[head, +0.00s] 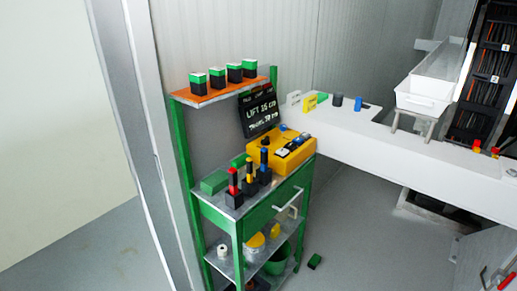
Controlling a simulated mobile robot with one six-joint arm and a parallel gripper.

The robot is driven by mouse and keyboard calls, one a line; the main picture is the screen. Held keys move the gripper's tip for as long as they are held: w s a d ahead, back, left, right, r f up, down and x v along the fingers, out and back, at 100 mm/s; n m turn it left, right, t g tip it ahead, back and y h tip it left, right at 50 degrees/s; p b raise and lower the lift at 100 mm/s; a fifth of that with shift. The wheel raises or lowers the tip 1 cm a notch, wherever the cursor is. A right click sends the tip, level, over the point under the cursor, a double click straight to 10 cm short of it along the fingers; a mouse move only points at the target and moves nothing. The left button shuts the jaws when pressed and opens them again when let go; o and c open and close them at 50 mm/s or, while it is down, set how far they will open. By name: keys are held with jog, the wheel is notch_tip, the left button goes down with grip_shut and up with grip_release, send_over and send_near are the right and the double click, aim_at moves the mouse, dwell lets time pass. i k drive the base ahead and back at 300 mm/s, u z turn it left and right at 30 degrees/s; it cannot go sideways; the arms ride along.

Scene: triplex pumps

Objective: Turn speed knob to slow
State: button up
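I cannot make out a speed knob or a slow mark for certain in the head view. A black cylindrical piece (337,100) and a blue piece (358,104) stand on the white counter (400,139). They are too small to tell whether either is a knob. A yellow box (276,154) with dark and light parts on top sits on the green cart. Its details are unclear. My gripper is not in view.
The green cart (263,214) carries red, yellow and blue-marked upright tools (264,166). An orange shelf (215,93) above holds several green-and-black blocks. Red buttons (476,147) sit at right. Floor at front left is clear.

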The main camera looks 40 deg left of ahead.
aim_at(282, 128)
jog(key=z, duration=0.45)
jog(key=k, duration=0.15)
jog(key=u, duration=2.2)
jog(key=k, duration=0.85)
jog(key=z, duration=0.2)
jog(key=i, duration=0.85)
